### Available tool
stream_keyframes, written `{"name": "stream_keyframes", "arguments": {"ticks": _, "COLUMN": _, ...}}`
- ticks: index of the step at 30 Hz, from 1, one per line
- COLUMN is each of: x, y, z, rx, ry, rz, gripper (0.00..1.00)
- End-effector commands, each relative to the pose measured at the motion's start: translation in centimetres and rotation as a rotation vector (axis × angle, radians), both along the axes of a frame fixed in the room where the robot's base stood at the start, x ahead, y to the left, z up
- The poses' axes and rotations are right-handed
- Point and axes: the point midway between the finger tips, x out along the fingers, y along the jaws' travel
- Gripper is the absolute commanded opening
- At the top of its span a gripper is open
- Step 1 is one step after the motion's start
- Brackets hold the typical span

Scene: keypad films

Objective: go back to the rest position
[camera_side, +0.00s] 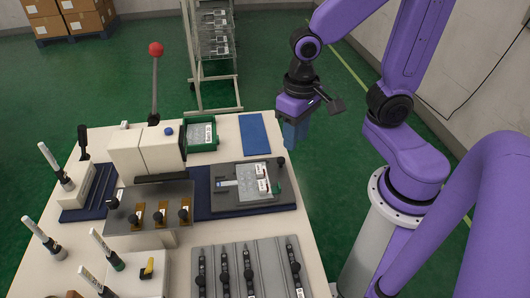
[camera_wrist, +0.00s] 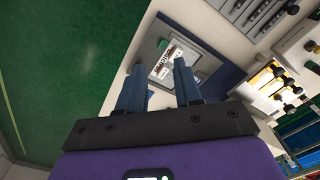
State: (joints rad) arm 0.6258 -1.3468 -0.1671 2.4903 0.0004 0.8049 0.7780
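My gripper (camera_side: 293,137) hangs in the air beyond the right edge of the table, above the floor, with its blue fingers pointing down. In the wrist view its two fingers (camera_wrist: 158,78) stand apart with nothing held between them. A grey fixture plate (camera_side: 226,203) lies on the table, left of and below my gripper in the side view. A white keypad film or label piece (camera_side: 250,182) with printed marks lies on the plate. The plate's printed piece (camera_wrist: 165,58) also shows beyond my fingertips in the wrist view.
A press with a red-knobbed lever (camera_side: 156,50) stands left of the plate. A green bin (camera_side: 201,147) and a blue pad (camera_side: 254,134) lie at the table's back. A slotted grey tray (camera_side: 236,285) is in front. Green floor (camera_side: 330,150) around my gripper is clear.

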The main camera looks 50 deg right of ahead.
Motion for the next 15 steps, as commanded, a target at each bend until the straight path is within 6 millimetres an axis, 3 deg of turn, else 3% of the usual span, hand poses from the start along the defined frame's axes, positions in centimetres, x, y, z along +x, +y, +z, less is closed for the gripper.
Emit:
{"name": "stream_keyframes", "arguments": {"ticks": 9, "x": -5.7, "y": 0.4, "z": 1.5, "rx": 0.004, "ry": -0.015, "rz": 0.734, "gripper": 0.34}}
{"name": "stream_keyframes", "arguments": {"ticks": 15, "x": -8.3, "y": 0.4, "z": 2.1, "rx": 0.004, "ry": -0.022, "rz": 1.053, "gripper": 0.34}}
